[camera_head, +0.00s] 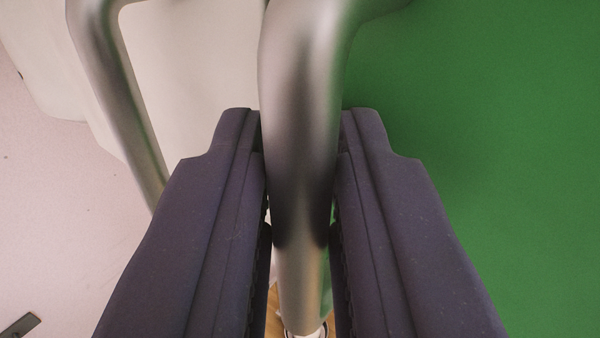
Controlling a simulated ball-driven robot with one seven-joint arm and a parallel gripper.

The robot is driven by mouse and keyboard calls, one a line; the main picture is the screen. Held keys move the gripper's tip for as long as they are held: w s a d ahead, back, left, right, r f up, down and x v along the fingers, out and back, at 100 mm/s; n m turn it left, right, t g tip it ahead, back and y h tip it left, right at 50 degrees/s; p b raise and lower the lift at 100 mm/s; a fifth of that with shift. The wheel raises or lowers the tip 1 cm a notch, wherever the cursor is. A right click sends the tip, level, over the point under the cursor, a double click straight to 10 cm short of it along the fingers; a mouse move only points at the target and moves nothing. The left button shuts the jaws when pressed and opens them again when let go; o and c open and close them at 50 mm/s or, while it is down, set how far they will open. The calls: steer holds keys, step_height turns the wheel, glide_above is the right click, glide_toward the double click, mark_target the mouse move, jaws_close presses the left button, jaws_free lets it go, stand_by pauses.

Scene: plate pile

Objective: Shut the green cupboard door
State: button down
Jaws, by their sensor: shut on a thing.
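The green cupboard door (500,130) fills the right side of the view. A thick metal bar handle (300,100) runs down the middle, close to the door's left edge, and bends toward the green door at the top. My gripper (301,180) is shut on this handle, with one dark finger on each side of it. How far the door stands open cannot be told from this view. The lower part of the handle shows between the fingers.
A second metal bar handle (125,90) is at the upper left, in front of a pale white surface (195,70). A light pinkish surface (50,220) lies at the left. A small dark flat piece (20,326) is at the lower left corner.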

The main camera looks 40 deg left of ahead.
steer(key=shift+r, duration=0.15)
steer(key=c, duration=1.4)
jaws_free()
steer(key=shift+o, duration=0.8)
steer(key=shift+a, duration=0.1)
steer(key=shift+s, duration=0.1)
steer(key=shift+s+d+b, duration=0.25)
steer(key=shift+b, duration=0.1)
steer(key=b+v, duration=0.4)
steer(key=v, duration=0.3)
